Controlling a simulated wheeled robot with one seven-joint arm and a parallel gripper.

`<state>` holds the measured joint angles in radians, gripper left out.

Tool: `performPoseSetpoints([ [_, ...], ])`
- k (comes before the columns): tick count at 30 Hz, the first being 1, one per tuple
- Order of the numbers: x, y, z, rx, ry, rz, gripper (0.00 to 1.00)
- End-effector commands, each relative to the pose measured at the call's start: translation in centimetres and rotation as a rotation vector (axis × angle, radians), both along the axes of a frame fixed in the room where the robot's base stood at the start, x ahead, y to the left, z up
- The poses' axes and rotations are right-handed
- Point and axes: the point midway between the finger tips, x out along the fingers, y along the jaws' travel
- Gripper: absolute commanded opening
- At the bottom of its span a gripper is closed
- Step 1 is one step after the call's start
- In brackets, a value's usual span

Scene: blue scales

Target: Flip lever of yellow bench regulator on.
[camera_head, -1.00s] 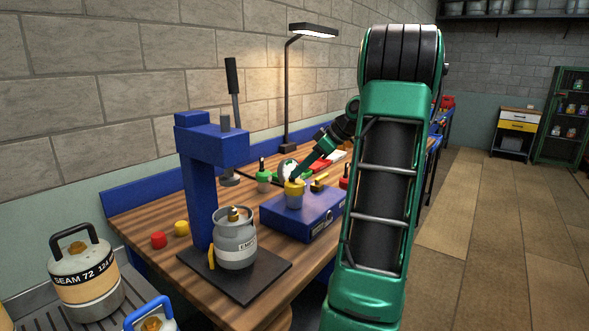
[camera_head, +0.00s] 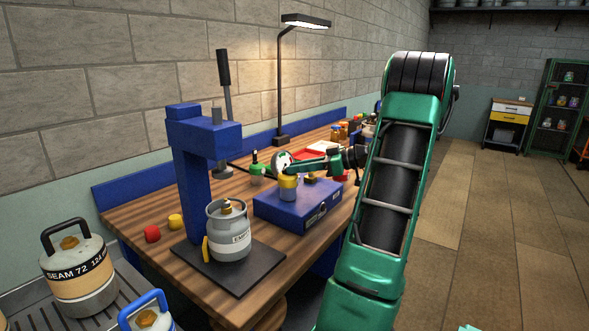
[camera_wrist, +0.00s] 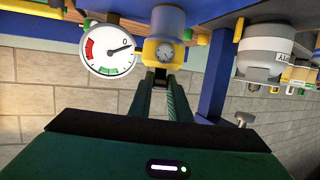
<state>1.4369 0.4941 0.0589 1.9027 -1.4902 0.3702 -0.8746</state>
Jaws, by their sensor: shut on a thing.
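The yellow bench regulator (camera_head: 288,187) stands on the blue box on the workbench. In the wrist view the regulator (camera_wrist: 165,50) is straight ahead, with a small round dial on its face. My gripper (camera_wrist: 160,77) has its fingers close together at the regulator, shut on a small grey piece that appears to be its lever; the fingertips mostly hide it. In the head view my gripper (camera_head: 297,168) reaches in from the right, nearly level, at the top of the regulator. A white gauge with red and green bands (camera_wrist: 108,56) is beside it.
The blue box (camera_head: 300,208) carries the regulator. A green regulator (camera_head: 257,172) stands behind left. A blue press (camera_head: 195,180) with a grey canister (camera_head: 229,232) stands front left. Red and yellow caps lie left of the press. A lamp (camera_head: 282,90) stands behind.

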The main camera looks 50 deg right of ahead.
Motion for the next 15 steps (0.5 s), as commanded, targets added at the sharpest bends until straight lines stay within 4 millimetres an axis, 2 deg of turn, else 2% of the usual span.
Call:
performPoseSetpoints([
  [11,-0.1,-0.11,-0.28,0.002,0.004,-0.002,0.0],
  [12,-0.1,-0.11,-0.27,0.002,0.004,-0.002,0.26],
  [13,-0.09,-0.09,-0.26,0.002,0.004,-0.002,0.34],
  [15,-0.08,-0.08,-0.22,0.002,0.003,-0.002,0.36],
])
